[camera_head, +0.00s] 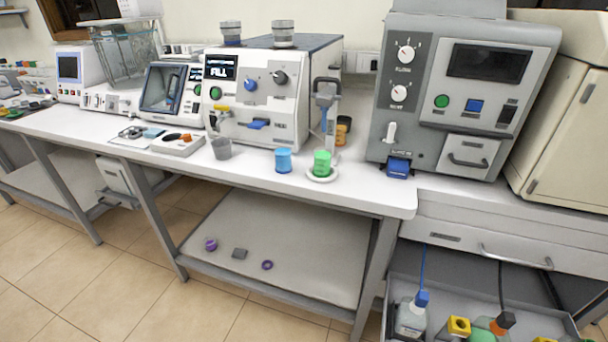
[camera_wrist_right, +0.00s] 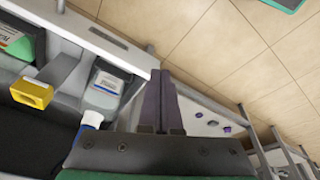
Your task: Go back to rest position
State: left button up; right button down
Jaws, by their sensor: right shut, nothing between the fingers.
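My right gripper (camera_wrist_right: 162,76) shows in the right wrist view as two dark fingers pressed together, with nothing between them. It points over the lower shelf area and the drawer, with tiled floor beyond. Neither gripper shows in the head view, and my left gripper is in no frame. The white workbench (camera_head: 120,132) stands in front of me in the head view.
Tiled floor (camera_head: 110,280) is clear at left.

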jog(key=s+d+f+g+p, duration=0.1)
jog(key=s+f+p, duration=0.1)
jog(key=s+f, duration=0.5)
jog(key=s+f+p, duration=0.2)
jog(key=s+f, duration=0.2)
jog(key=f, duration=0.7)
jog(key=s+d+f+g+p, duration=0.1)
jog(key=s+d+f, duration=0.1)
jog(key=s, duration=0.7)
jog(key=shift+f, duration=0.75)
jog(key=shift+s+d, duration=0.1)
